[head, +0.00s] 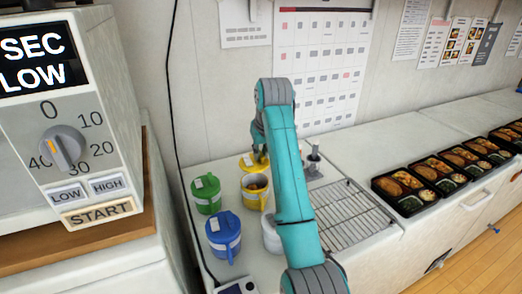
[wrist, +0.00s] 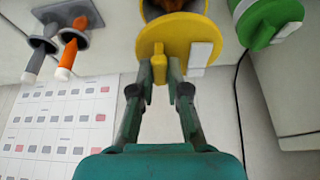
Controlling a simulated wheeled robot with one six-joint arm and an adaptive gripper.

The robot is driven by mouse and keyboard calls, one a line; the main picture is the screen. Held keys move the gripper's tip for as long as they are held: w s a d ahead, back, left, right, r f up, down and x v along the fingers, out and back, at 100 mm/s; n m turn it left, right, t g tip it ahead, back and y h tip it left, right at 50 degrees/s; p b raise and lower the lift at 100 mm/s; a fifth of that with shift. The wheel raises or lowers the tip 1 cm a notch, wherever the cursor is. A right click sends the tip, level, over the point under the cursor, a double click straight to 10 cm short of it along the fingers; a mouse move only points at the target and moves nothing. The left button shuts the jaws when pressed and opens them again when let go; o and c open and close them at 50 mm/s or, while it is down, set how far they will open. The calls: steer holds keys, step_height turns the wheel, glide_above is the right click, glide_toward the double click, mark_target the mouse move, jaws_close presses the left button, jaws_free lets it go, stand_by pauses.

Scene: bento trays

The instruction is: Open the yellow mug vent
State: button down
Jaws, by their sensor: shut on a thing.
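The yellow mug (head: 255,200) stands on the white counter, its mouth open and brown contents showing inside. Its yellow lid (head: 247,163) is raised at the mug's far side; the wrist view shows it as a tilted yellow disc (wrist: 178,33) with a white label. My gripper (wrist: 160,68) is shut on the yellow tab at the lid's edge, one finger on each side. In the head view my gripper (head: 259,153) is partly hidden by my arm. The mug's rim and brown contents show at the top of the wrist view. I cannot tell whether the lid is still joined to the mug.
A green mug (head: 207,199) and a blue mug (head: 223,240) stand left and in front, lids on. A pale mug (head: 270,240) is partly behind my arm. A grey holder (wrist: 66,40) with handled tools and a wire rack (head: 350,220) lie right. Microwave (head: 70,130) at far left.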

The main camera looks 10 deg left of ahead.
mark_target(262, 164)
steer(key=shift+f, duration=3.1)
steer(key=shift+f, duration=0.1)
steer(key=c, duration=0.6)
jaws_free()
steer(key=shift+r, duration=3.5)
jaws_close()
